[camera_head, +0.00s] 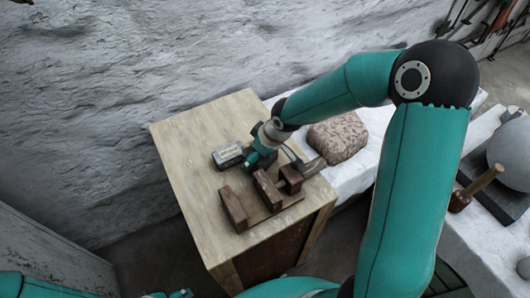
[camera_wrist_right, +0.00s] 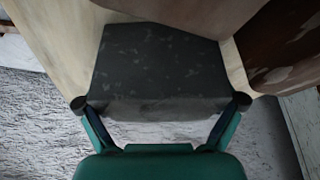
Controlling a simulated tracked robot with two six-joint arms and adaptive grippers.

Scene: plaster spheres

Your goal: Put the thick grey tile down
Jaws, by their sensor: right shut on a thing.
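The thick grey tile (camera_wrist_right: 160,65) fills the middle of the right wrist view, dark grey with pale chips on its face. My right gripper (camera_wrist_right: 160,102) is shut on it, one fingertip at each side of its near edge. In the head view my right arm reaches over the wooden stand (camera_head: 190,140), with its gripper low among the things there and its fingers partly hidden. I cannot tell whether the tile touches the stand. My left gripper (camera_head: 168,294) barely shows at the bottom edge, too cut off to read.
Several dark brown blocks (camera_head: 233,209) stand on the front of the stand. A rough brown stone (camera_head: 338,137) rests on a white slab to the right. The stand's left part is bare.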

